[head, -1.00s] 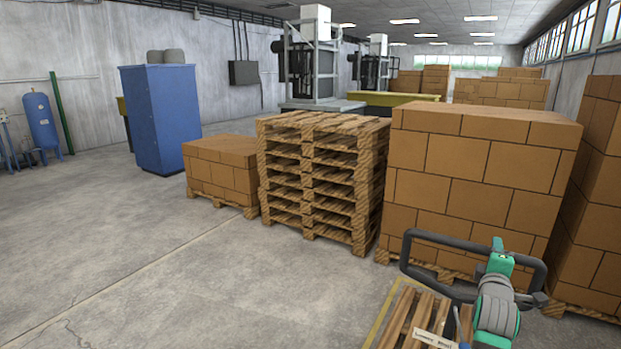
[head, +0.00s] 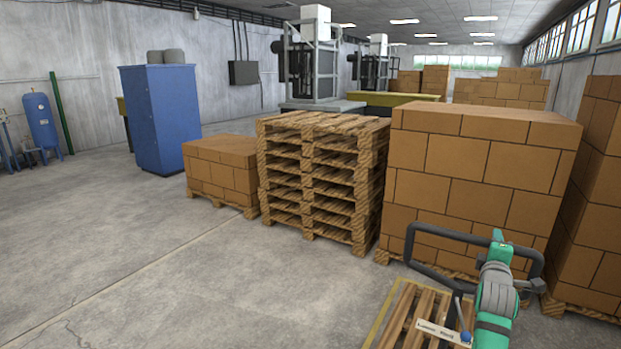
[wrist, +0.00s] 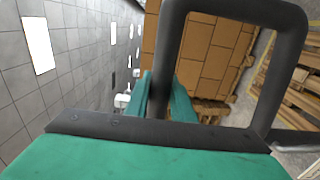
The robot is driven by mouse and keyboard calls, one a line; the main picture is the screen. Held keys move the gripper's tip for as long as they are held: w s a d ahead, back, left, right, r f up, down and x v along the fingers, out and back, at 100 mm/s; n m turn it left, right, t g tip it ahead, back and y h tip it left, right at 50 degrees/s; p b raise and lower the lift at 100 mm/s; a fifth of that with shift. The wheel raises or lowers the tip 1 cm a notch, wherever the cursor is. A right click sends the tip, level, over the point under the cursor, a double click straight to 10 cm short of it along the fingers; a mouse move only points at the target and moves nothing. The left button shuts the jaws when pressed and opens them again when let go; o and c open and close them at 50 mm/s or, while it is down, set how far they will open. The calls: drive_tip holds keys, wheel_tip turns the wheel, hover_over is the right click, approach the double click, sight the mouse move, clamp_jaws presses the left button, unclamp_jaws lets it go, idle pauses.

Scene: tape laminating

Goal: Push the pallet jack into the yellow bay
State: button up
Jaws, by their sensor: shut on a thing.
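The pallet jack's dark grey loop handle (head: 436,229) stands at the lower right in the head view, in front of a large box stack. It also shows large in the wrist view (wrist: 289,60). My green gripper (head: 498,246) is at the handle's right part. In the wrist view my gripper (wrist: 165,98) has its teal fingers on both sides of a handle bar, shut on it. A yellow floor line (head: 384,306) of the bay runs beside low wooden slats (head: 404,310) with a white label. The rest of the jack is mostly hidden or out of frame.
The large carton stack (head: 478,170) stands just beyond the handle, with another stack (head: 594,215) at right. A tall pile of empty pallets (head: 318,185) and a lower carton stack (head: 222,172) stand left of it. The floor (head: 200,285) at left is clear.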

drive_tip(key=shift+x, duration=2.7)
